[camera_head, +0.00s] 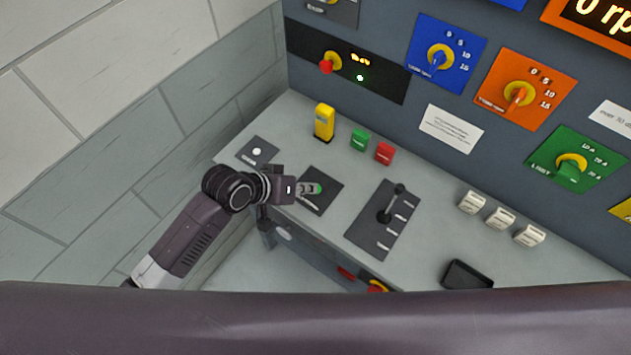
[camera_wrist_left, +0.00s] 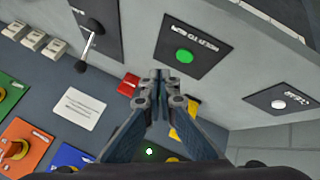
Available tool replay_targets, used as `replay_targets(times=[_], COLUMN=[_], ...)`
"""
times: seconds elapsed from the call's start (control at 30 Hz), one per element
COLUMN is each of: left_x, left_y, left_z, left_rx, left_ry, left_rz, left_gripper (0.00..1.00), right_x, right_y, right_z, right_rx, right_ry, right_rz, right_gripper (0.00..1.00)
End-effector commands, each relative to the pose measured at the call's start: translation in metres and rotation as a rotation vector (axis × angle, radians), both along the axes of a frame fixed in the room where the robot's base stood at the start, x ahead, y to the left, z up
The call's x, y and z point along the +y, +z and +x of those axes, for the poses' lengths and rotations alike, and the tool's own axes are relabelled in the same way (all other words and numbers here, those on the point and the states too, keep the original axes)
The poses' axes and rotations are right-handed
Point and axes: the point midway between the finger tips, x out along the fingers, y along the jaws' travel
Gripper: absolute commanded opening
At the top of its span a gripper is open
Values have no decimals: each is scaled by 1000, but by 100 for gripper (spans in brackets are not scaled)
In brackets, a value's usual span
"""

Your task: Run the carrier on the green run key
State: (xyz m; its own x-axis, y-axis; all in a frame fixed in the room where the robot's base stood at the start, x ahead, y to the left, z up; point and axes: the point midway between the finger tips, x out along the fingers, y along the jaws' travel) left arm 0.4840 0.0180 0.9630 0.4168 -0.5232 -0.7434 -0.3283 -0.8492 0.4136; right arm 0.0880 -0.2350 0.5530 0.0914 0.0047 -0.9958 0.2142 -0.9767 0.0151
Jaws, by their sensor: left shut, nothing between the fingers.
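A green rectangular key (camera_head: 360,139) stands on the sloping grey console, left of a red key (camera_head: 384,152). In the left wrist view the red key (camera_wrist_left: 128,84) shows beside my fingers, and the green key is hidden behind them. My left gripper (camera_head: 312,189) is shut and empty, in front of the green key and apart from it. In the head view it overlaps a dark plate with a round green button. That button (camera_wrist_left: 184,56) is clear in the left wrist view, beyond the fingertips (camera_wrist_left: 160,76). My right gripper is not in view.
A yellow block (camera_head: 324,122) stands left of the green key. A lever (camera_head: 390,205) rises to the right, with several white switches (camera_head: 500,219) beyond. A white button (camera_head: 257,152) is at the left. The upright panel carries knobs and a display (camera_head: 605,14) reading 0 rpm.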

Motion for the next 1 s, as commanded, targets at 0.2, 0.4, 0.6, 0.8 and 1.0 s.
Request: replay_targets(times=[0.2, 0.4, 0.6, 0.8, 1.0], left_x=[-10, -12, -12, -11, -11], left_y=[24, 28, 28, 23, 6], left_z=[43, 52, 52, 52, 51], left_rx=[15, 26, 25, 25, 25], left_ry=[22, 34, 34, 34, 34], left_rz=[-81, -104, -104, -103, -103], left_gripper=[0, 0, 0, 0, 0], right_x=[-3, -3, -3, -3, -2], right_y=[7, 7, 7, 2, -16], right_z=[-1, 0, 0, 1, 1], right_rx=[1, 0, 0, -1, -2], right_ry=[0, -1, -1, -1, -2], right_rz=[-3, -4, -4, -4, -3], right_gripper=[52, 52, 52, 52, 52])
